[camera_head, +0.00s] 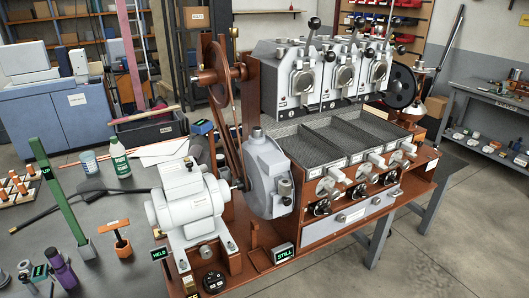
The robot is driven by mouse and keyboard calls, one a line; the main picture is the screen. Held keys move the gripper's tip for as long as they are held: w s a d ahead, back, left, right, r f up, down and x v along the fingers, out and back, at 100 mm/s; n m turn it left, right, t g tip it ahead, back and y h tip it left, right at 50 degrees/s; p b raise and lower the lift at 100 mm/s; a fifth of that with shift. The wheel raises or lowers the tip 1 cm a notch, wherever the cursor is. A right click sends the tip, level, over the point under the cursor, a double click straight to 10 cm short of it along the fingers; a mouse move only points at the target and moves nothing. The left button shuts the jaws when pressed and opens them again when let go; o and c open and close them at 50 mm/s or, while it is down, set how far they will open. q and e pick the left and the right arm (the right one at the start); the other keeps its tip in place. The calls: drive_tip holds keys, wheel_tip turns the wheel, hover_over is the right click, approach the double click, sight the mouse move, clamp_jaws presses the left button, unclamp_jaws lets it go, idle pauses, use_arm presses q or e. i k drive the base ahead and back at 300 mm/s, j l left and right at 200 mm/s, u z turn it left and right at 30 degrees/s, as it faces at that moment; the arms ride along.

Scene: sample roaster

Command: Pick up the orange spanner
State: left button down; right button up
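I cannot pick out a spanner with certainty. An orange T-shaped piece (121,241), with a pale label on its crossbar, stands on the grey table at the left, just left of the white motor (187,203). It may be the orange spanner, but it is too small to tell. A thin orange-red rod (80,160) lies farther back on the same table. Neither of my grippers shows in the head view.
The brown-framed roaster (345,218) with trays and drums fills the middle. A green post (61,195) marked UP stands left of the orange piece. A purple bottle (62,270) is in front of it. A green-white bottle (119,158) stands behind. A black cable crosses the table.

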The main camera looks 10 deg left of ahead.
sight(115, 226)
drive_tip(key=u, duration=1.9)
